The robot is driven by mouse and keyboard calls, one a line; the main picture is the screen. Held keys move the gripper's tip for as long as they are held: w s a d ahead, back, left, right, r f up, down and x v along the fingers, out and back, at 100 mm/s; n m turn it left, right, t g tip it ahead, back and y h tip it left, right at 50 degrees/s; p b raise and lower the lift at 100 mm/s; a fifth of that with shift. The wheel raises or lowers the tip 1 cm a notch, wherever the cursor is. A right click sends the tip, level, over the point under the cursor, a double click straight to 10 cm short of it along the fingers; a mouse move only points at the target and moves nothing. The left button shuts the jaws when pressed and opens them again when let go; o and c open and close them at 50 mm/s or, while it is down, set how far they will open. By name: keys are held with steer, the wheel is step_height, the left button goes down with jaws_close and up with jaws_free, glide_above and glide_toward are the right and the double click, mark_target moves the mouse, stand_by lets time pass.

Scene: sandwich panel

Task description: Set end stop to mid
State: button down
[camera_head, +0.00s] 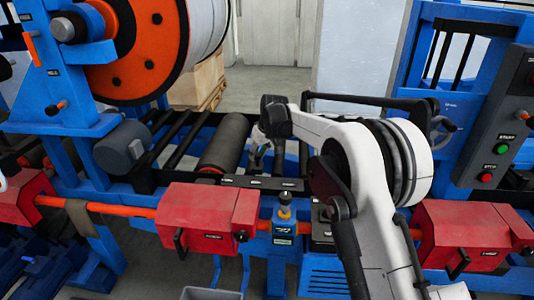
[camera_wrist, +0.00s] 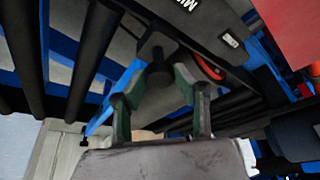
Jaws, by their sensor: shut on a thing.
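The end stop shows in the wrist view as a black knob (camera_wrist: 158,74) on a dark arm or bracket. My gripper (camera_wrist: 162,84) has its two green-grey fingers on either side of the knob and is shut on it. A dark plate (camera_wrist: 205,30) beside it carries white lettering, cut off, that starts with "MI". A red ring (camera_wrist: 207,68) shows just right of the fingertips. In the head view my gripper (camera_head: 259,150) is small and dark among the rollers, partly hidden by my arm. The knob cannot be made out there.
A wide dark roller (camera_head: 224,142) lies left of my gripper. A black labelled strip (camera_head: 263,182) runs in front of it. Red boxes (camera_head: 208,215) sit on an orange rail. A control panel (camera_head: 505,130) stands at right, and a large orange-faced reel (camera_head: 140,45) at upper left.

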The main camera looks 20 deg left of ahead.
steer(key=c, duration=1.4)
jaws_free()
steer(key=shift+a, duration=0.15)
steer(key=shift+o, duration=0.2)
steer(key=v, duration=1.2)
